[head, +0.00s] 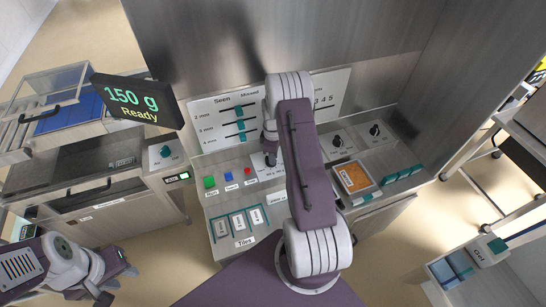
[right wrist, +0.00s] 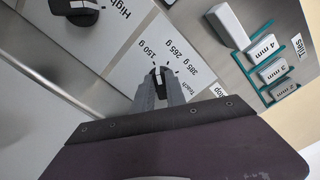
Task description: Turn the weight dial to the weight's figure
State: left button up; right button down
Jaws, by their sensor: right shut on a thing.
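The weight dial (right wrist: 158,76) is a small dark knob with a pale mark on top, in the right wrist view. Figures 150 g, 265 g and 385 g and the word Teach are printed around it. I cannot tell for certain which figure the mark faces. My right gripper (right wrist: 161,90) is shut on the dial, its grey fingers on either side. In the head view my right arm hides most of the dial. The display (head: 132,100) reads "150 g Ready". My left gripper (head: 119,284) is open and empty at the lower left, away from the panel.
A panel with teal sliders (head: 240,125) stands behind. Green, blue and red buttons (head: 229,176) lie left of my right arm. Numbered tiles (head: 239,222) are at the panel's front. Two dark knobs (head: 338,141) and an orange screen (head: 353,177) are to the right.

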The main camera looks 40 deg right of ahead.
jog(key=shift+w+n, duration=0.1)
jog(key=shift+n, duration=0.9)
jog(key=c, duration=1.4)
grip_release()
jog(key=shift+o, duration=0.2)
notch_tip(320, 180, up, 9)
jog(key=shift+b, duration=0.4)
jog(key=shift+r, duration=0.1)
